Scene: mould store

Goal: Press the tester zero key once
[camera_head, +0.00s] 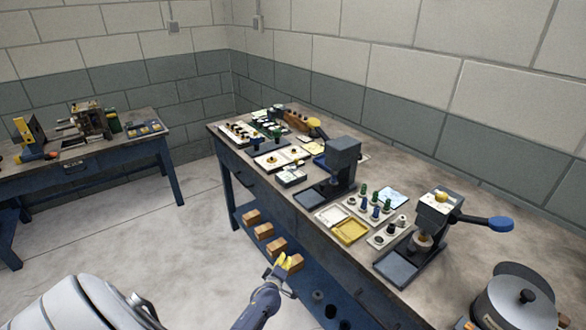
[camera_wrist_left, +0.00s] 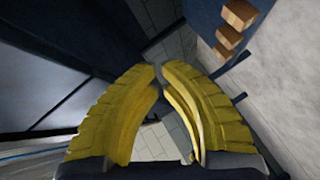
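I cannot pick out the tester or its zero key for certain. A small grey-and-white box (camera_head: 291,176) sits near the front edge of the long workbench, left of a dark press; its keys are too small to tell. My left gripper (camera_head: 287,262) is low in front of the workbench, below its top and well away from the box. In the left wrist view its yellow fingers (camera_wrist_left: 159,72) are curved together, the tips almost touching, with nothing held. My right gripper is not in view.
The long workbench (camera_head: 300,222) bears a dark press (camera_head: 342,163), a lever press (camera_head: 436,213), a yellow tray (camera_head: 350,231) and several small parts. Wooden blocks (camera_head: 264,231) lie on its lower shelf. A pot (camera_head: 513,303) stands at right. Floor (camera_head: 120,235) is clear at left.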

